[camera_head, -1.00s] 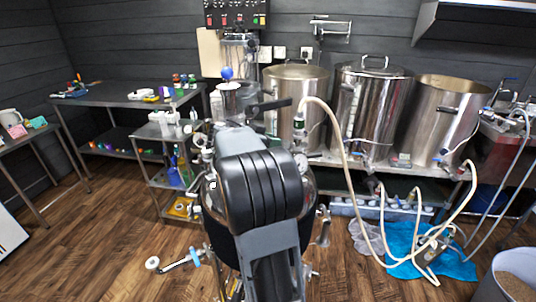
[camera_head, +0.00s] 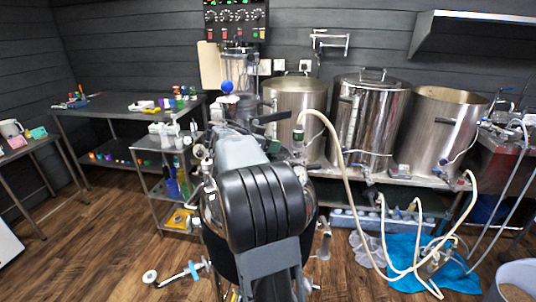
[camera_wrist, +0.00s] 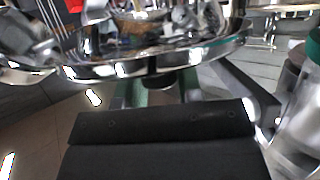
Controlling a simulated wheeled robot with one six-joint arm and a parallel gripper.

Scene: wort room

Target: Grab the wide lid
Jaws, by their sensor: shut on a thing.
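A wide, shiny metal disc with a rounded rim, which looks like the wide lid (camera_wrist: 150,66), spans the top of the wrist view. It mirrors the room. My gripper (camera_wrist: 160,88) is just below it, shut, with a small dark part under the disc between its fingers. This looks like the lid's grip, though blur hides the exact contact. The black gripper body fills the bottom of the wrist view. In the head view my own arm hides the gripper and what it holds.
A lidded steel kettle (camera_head: 365,125) stands between two other kettles, the right one (camera_head: 437,135) open-topped. A pale hose (camera_head: 340,160) loops down to the floor at right. A dark table (camera_head: 115,105) stands at left. Open wooden floor lies at front left.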

